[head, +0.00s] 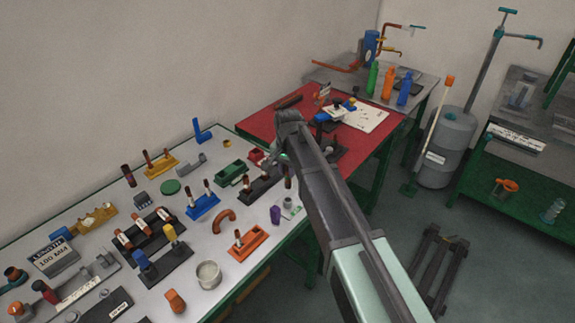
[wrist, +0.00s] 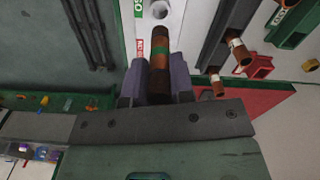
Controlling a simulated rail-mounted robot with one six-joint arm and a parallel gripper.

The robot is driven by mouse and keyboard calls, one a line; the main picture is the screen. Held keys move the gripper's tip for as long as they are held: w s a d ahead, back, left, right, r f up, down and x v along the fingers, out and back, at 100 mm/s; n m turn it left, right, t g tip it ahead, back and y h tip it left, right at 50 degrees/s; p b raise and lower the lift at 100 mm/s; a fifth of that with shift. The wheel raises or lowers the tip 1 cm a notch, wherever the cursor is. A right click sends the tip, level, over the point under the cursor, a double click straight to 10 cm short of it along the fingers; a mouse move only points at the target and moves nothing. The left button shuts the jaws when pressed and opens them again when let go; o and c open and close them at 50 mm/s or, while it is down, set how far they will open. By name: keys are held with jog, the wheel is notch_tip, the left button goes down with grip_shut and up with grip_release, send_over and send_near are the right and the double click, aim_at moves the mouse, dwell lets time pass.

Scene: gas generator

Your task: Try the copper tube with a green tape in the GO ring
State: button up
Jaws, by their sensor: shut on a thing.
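My gripper (wrist: 157,88) is shut on a copper tube with a band of green tape (wrist: 160,48), seen in the wrist view. The tube points away from the wrist camera, its far end over a white gauge plate (wrist: 173,20). The plate has a green GO label and a red label. A ring hole (wrist: 160,9) shows just beyond the tube's end; the two look apart in the picture. In the head view the white plate (head: 291,207) lies on the grey table below my arm. My fingertips are mostly hidden by the arm there.
A dark rack with several copper tubes (wrist: 236,50) stands close to the right of the held tube. A green tray (head: 230,173) and a red tray (head: 256,156) are nearby.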

aim_at(288, 188)
jog(key=shift+f, duration=0.15)
notch_tip(288, 188, down, 5)
jog(key=b, duration=0.5)
dwell(1.1)
jog(key=shift+f+b, duration=1.45)
jog(key=shift+b, duration=0.1)
jog(key=shift+r, duration=0.15)
jog(key=shift+r+p, duration=1.5)
jog(key=shift+p, duration=0.15)
